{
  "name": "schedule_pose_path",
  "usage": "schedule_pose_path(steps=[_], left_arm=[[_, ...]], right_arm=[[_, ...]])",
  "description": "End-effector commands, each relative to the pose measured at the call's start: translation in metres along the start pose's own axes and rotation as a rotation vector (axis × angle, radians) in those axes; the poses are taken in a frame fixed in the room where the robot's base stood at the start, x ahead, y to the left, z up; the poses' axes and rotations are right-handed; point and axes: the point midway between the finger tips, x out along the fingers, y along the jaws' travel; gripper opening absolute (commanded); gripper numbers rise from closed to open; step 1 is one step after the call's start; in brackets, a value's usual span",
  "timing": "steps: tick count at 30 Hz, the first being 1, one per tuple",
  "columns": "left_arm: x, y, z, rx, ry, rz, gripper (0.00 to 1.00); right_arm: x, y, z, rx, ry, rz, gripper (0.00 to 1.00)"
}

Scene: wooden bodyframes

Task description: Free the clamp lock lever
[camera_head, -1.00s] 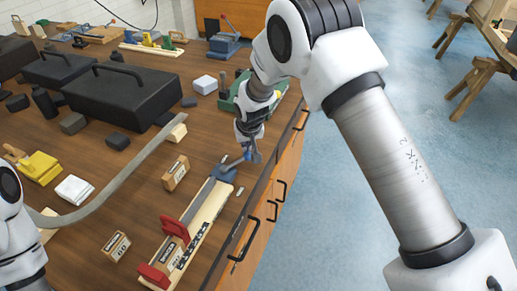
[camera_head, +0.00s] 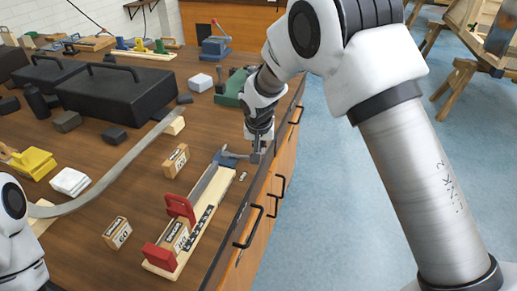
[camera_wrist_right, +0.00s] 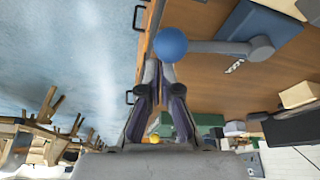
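The clamp's lock lever (camera_wrist_right: 218,47) is a grey arm with a blue ball knob (camera_wrist_right: 172,44). It pivots on a blue base (camera_head: 226,158) at the far end of the long wooden clamp (camera_head: 204,222). In the head view the lever points right, toward the table edge. My right gripper (camera_head: 257,155) is at the lever's free end. In the right wrist view its fingertips (camera_wrist_right: 160,72) are drawn together right by the ball, which overlaps them; nothing shows held between them. Whether they touch the ball is unclear. My left gripper is out of view.
Red clamp jaws (camera_head: 180,208) stand at the clamp's near end around a boxed block (camera_head: 176,236). Other small boxes (camera_head: 176,161) and a black case (camera_head: 116,94) stand to the left. The table edge with drawer handles (camera_head: 249,227) is close on the right.

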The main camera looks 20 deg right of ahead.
Motion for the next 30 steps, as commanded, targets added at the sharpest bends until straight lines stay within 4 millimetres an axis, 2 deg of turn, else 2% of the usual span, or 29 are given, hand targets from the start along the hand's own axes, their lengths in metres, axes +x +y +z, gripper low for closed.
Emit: schedule_pose_path(steps=[23,30], left_arm=[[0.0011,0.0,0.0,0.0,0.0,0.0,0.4],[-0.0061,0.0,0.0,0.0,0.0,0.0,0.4]], right_arm=[[0.0018,0.0004,0.0034,-0.002,-0.009,0.005,0.0],[-0.0029,0.0021,-0.005,-0.008,-0.006,-0.001,0.0]])
